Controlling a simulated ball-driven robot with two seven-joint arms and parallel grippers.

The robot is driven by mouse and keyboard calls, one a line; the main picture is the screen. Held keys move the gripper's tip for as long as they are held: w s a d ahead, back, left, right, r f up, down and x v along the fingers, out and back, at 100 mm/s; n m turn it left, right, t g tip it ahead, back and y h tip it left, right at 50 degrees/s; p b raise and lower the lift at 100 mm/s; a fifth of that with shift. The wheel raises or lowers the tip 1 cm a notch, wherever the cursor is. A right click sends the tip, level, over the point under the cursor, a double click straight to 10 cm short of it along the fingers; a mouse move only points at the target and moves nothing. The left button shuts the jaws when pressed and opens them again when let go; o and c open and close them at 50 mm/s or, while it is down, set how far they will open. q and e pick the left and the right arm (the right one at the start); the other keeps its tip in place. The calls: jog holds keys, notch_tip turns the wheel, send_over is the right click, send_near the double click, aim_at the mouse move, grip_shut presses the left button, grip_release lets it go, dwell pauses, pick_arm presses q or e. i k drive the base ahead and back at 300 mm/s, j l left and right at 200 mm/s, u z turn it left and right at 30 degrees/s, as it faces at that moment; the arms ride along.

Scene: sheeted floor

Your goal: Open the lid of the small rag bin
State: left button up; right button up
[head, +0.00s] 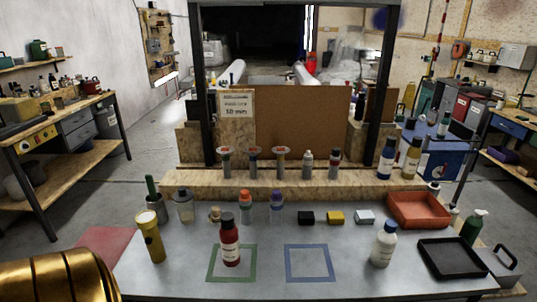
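At the right end of the worktable stands a small grey box with a black loop handle (503,262), partly cut off by the dark tray in front. It may be the small rag bin, but I cannot tell for sure. Whether its top is a lid, and whether that lid is open or shut, is too small to tell. A gold, ringed part of my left arm fills the lower left corner. Neither of my grippers shows in the head view.
The grey worktable (180,275) holds a black tray (453,258), an orange tray (418,209), a green pump bottle (473,228), a white bottle (384,244), a red bottle (230,240) and a yellow torch (151,237). The blue-outlined square (309,263) is empty.

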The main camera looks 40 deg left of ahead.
aim_at(110, 243)
jog(key=u, duration=2.8)
